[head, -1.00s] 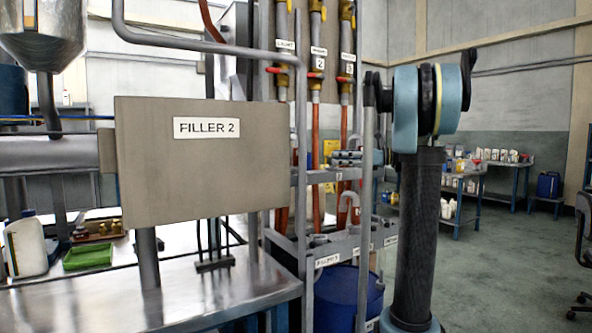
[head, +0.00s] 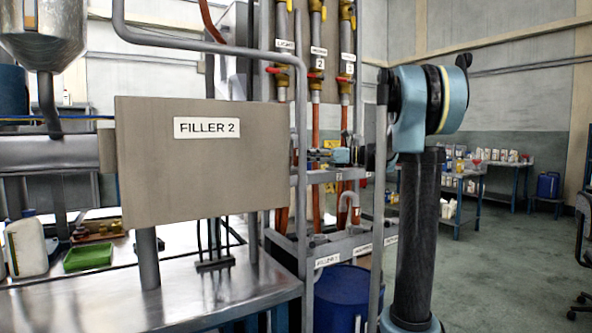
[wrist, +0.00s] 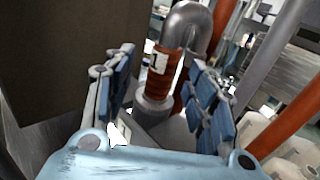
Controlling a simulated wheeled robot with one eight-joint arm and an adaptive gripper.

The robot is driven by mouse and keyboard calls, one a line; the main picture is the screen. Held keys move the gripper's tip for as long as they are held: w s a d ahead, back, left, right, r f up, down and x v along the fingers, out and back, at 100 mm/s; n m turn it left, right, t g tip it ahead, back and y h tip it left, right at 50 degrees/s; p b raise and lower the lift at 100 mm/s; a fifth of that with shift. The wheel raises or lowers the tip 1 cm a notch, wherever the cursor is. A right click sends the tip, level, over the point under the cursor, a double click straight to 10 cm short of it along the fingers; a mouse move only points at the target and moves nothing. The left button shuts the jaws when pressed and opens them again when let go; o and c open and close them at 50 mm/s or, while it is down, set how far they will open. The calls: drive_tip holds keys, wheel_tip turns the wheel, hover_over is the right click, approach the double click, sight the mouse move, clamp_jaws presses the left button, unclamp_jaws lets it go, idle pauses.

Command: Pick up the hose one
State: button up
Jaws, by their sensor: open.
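In the wrist view, an orange-red hose end (wrist: 163,72) with a white label stands upright between my fingers. The label's mark is small and tilted; it may be a 1. A grey curved pipe (wrist: 188,22) rises right beside it, and a grey collar is at its foot. My gripper (wrist: 162,85) is open, with one blue-padded finger on each side of the hose and gaps between. In the head view, my gripper (head: 318,157) is small among the vertical orange hoses (head: 316,130), and the hose between its fingers cannot be made out.
The grey FILLER 2 panel (head: 200,165) stands left of the hoses, and a dark panel (wrist: 70,50) is close left in the wrist view. A blue drum (head: 340,298) stands below the hose rack (head: 345,243). The floor (head: 500,270) on the right is mostly open.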

sight(296, 155)
drive_tip(key=shift+w+a+f, duration=0.1)
drive_tip(key=shift+w+a, duration=0.15)
drive_tip(key=shift+a, duration=0.65)
drive_tip(key=shift+w+a+f, duration=0.1)
drive_tip(key=shift+w+a, duration=0.1)
drive_tip(key=shift+a, duration=0.65)
drive_tip(key=shift+w+a+f, duration=0.1)
drive_tip(key=shift+w+a, duration=0.15)
drive_tip(key=shift+a, duration=0.65)
drive_tip(key=shift+r, duration=0.1)
clamp_jaws()
